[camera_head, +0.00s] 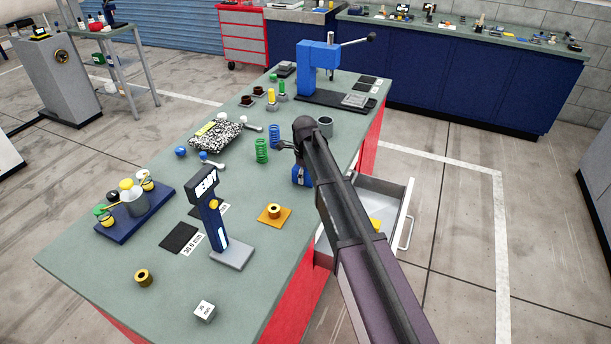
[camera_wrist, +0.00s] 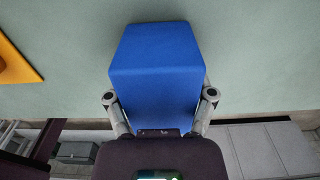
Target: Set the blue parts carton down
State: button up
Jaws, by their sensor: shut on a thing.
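The blue parts carton (camera_wrist: 155,85) fills the middle of the wrist view, between the two fingers of my gripper (camera_wrist: 159,97), which is shut on it. Its lower end is hidden by the gripper body. In the head view, a blue piece (camera_head: 299,175) that appears to be the carton shows beside my arm, near the right edge of the green bench top (camera_head: 240,290). My arm covers part of it. I cannot tell whether the carton touches the bench.
A yellow-orange plate with a brass ring (camera_head: 273,212) lies nearby. Green (camera_head: 262,151) and blue (camera_head: 274,137) springs stand behind. A dark blue gauge stand (camera_head: 213,220) is to the left. An open drawer (camera_head: 402,215) juts out right. The front bench top has clear areas.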

jog(key=o, duration=1.2)
jog(key=shift+f, duration=0.1)
jog(key=shift+o, duration=0.2)
jog(key=shift+r, duration=0.2)
notch_tip(320, 180, up, 12)
jog(key=p, duration=1.2)
jog(key=shift+s+d, duration=0.1)
jog(key=s+d+n, duration=2.2)
jog(key=s+d, duration=0.1)
jog(key=s, duration=0.2)
jog(key=shift+s, duration=0.35)
